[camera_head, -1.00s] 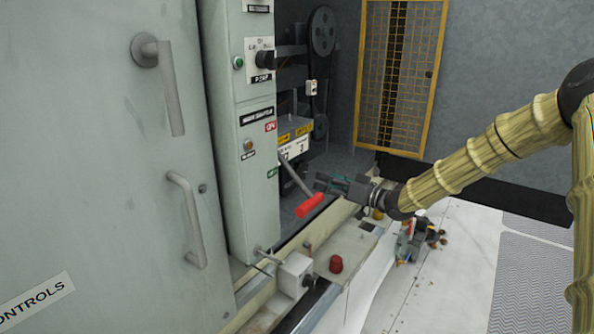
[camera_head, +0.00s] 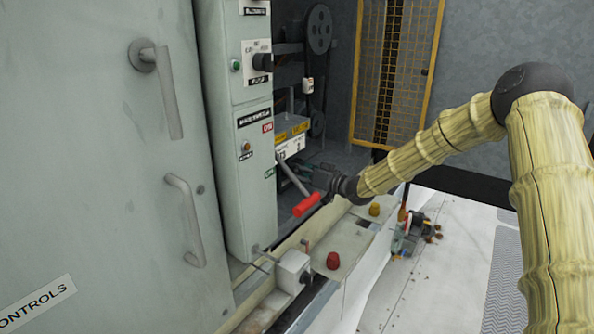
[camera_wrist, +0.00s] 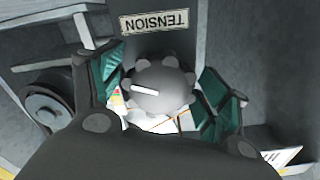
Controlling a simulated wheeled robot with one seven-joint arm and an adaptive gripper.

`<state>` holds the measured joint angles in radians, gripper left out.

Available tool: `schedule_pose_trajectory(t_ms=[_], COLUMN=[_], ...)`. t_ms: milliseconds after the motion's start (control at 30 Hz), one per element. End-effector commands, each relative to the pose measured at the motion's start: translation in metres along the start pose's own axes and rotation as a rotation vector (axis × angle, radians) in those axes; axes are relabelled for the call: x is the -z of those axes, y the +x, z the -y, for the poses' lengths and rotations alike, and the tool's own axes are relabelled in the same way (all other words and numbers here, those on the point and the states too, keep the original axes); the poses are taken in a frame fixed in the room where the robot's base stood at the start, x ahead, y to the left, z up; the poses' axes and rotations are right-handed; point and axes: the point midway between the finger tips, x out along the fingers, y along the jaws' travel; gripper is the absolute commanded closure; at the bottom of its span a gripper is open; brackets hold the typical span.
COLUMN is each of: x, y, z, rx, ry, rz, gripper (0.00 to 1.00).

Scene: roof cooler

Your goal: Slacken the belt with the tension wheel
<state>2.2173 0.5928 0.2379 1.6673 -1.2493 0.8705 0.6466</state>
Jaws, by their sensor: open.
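The tension wheel (camera_wrist: 165,88) is a grey lobed knob with a white mark, in the middle of the wrist view. A label reading TENSION (camera_wrist: 156,21) is upside down beside it. My gripper (camera_head: 320,179) is open, its teal-padded fingers on either side of the wheel in the wrist view. I cannot tell whether the pads touch it. In the head view the wheel is hidden. A pulley (camera_head: 320,30) shows at the back of the machine bay, with dark belt parts running below it.
A red-handled lever (camera_head: 306,204) sticks out just in front of my gripper. A grey control cabinet (camera_head: 249,190) stands to the left. A yellow mesh gate (camera_head: 398,75) stands behind.

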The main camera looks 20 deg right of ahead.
Motion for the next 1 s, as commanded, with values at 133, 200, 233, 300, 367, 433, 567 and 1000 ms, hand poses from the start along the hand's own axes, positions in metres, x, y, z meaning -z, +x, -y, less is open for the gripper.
schedule_pose_trajectory(t_ms=[133, 200, 233, 300, 367, 433, 567, 1000], x=[0.0000, 0.0000, 0.0000, 0.0000, 0.0000, 0.0001, 0.0001, -0.0017], y=[0.0001, 0.0000, 0.0000, -0.0001, -0.0001, -0.0001, -0.0002, 0.0000], z=[0.0000, 0.0001, 0.0001, 0.0001, 0.0001, 0.0000, -0.0001, -0.0012], rx=[0.000, 0.000, 0.000, 0.000, 0.000, 0.000, 0.000, 0.000], ry=[0.000, 0.000, 0.000, 0.000, 0.000, 0.000, -0.001, -0.148], rz=[0.000, 0.000, 0.000, 0.000, 0.000, 0.000, 0.000, 0.000], gripper=[0.24, 0.26, 0.32, 0.44, 0.55, 0.68, 0.70, 0.70])
